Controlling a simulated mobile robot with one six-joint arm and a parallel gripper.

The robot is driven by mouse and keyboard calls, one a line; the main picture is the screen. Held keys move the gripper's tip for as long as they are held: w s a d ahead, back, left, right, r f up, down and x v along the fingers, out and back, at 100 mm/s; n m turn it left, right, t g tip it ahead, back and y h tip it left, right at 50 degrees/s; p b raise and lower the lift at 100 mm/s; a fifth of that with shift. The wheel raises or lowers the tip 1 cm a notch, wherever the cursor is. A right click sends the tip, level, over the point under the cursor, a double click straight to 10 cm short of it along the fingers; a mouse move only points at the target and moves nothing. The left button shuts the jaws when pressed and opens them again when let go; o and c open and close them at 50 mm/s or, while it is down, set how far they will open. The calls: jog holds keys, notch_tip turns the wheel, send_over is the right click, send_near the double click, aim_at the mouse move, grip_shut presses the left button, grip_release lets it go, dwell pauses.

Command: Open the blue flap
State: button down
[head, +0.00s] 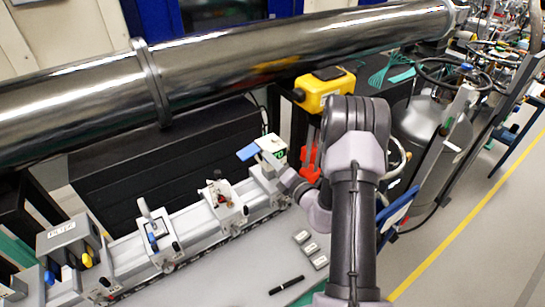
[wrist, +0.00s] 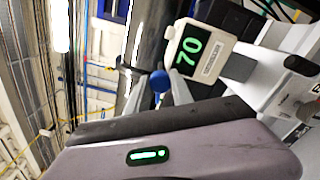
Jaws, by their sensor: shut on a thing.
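The blue flap (head: 248,151) sticks out to the left of a small white box (head: 271,145) with a green display, at the right end of the rail. In the wrist view the flap (wrist: 160,81) shows as a small blue rounded end, beside the box (wrist: 190,50) reading "70". My gripper (wrist: 158,92) has its two pale fingers on either side of the blue end and is shut on it. In the head view my gripper comes in from the right, and its fingertips are hard to make out. How far the flap is turned is unclear.
A long shiny pipe (head: 220,57) runs above and behind the rail. A yellow box (head: 323,90) stands just behind my gripper. Other rail-mounted units (head: 220,202) stand to the left. A black pen (head: 286,285) and small blocks (head: 311,248) lie on the grey table.

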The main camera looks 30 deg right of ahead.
jog(key=shift+m, duration=0.5)
jog(key=c, duration=1.1)
grip_release()
jog(key=shift+w, duration=0.1)
jog(key=s, duration=1.7)
jog(key=shift+s+d+b, duration=0.3)
jog(key=shift+b, duration=0.1)
